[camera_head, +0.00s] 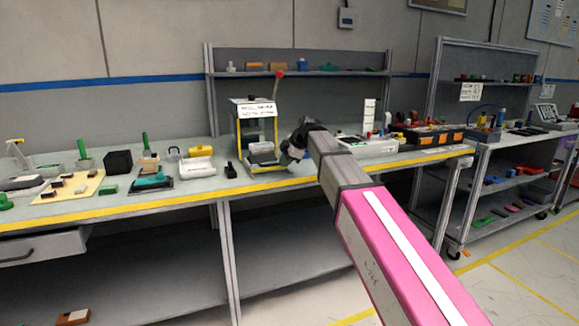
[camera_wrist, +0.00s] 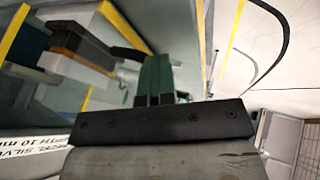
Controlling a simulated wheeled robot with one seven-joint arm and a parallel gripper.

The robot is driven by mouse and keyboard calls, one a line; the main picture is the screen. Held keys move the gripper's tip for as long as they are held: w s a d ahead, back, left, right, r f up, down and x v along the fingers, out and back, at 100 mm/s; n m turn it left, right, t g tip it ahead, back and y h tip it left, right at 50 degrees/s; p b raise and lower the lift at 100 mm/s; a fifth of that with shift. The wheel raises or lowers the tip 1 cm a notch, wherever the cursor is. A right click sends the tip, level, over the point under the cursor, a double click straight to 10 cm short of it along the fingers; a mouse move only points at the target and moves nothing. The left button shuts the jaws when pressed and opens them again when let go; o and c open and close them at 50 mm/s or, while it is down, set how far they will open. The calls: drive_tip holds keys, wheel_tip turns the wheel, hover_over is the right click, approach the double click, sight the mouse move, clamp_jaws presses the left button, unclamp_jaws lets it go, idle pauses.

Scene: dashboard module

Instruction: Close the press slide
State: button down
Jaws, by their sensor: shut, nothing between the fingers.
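The press (camera_head: 242,134) stands on the bench, with a yellow-edged frame, a white label and a red-knobbed lever above it. A grey block low in its opening looks like the slide (camera_head: 261,148); how far out it sits I cannot tell. My gripper (camera_head: 286,158) is at the right front side of the press, and the arm partly covers it. In the wrist view my gripper (camera_wrist: 154,75) shows dark green fingers, shut together and empty. The press's yellow edges (camera_wrist: 125,24) and a grey and dark block are left of the fingers. Contact is unclear.
Left of the press, the bench (camera_head: 215,187) holds a white roll-like item (camera_head: 198,171), a black block (camera_head: 119,161) and a cream board (camera_head: 68,188). Right of my arm are a grey device (camera_head: 370,146) and orange-fronted bins (camera_head: 428,138). A shelf (camera_head: 310,74) runs behind.

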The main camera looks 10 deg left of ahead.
drive_tip(key=w+a, duration=0.2)
drive_tip(key=w, duration=0.2)
drive_tip(key=w+a, duration=0.3)
drive_tip(key=w, duration=0.2)
drive_tip(key=w+a, duration=0.3)
drive_tip(key=w, duration=0.1)
drive_tip(key=shift+w+a, duration=0.2)
drive_tip(key=shift+w, duration=0.15)
drive_tip(key=shift+r, duration=0.1)
